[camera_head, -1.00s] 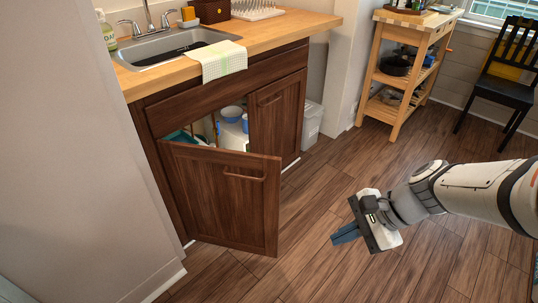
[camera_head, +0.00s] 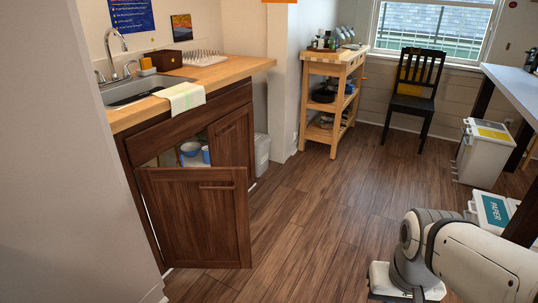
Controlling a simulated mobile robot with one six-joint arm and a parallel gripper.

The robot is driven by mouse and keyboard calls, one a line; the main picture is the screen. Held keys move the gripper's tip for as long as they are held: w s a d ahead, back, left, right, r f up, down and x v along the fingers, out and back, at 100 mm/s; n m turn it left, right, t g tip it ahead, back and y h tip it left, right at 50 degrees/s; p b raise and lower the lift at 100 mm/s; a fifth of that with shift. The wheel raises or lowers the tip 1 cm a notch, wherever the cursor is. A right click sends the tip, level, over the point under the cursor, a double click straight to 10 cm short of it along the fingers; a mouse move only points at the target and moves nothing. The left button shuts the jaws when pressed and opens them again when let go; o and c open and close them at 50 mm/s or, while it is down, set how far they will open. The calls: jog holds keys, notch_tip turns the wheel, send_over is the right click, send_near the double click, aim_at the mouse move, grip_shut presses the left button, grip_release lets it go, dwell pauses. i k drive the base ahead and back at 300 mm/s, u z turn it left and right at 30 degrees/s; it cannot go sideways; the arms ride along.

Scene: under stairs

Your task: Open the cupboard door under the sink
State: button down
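The brown cupboard door (camera_head: 200,222) under the sink (camera_head: 125,92) stands swung well out from the cabinet. Its bar handle (camera_head: 217,187) is near the top of its face. Blue and white dishes (camera_head: 190,150) show in the opening above and behind the door; the rest of the inside is hidden. My gripper (camera_head: 385,283) is at the bottom edge of the view, to the right of the door and apart from it. Only its white housing shows; its fingers are hidden or out of frame.
The neighbouring cabinet door (camera_head: 231,148) is shut. A grey bin (camera_head: 262,153) stands beyond the cabinet. A wooden trolley (camera_head: 333,90), a black chair (camera_head: 415,85) and white bins (camera_head: 483,150) stand farther back and right. The wooden floor (camera_head: 320,215) between is clear.

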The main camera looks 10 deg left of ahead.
aim_at(200, 216)
jog(key=u, duration=0.65)
jog(key=i, duration=1.7)
jog(key=z, duration=0.5)
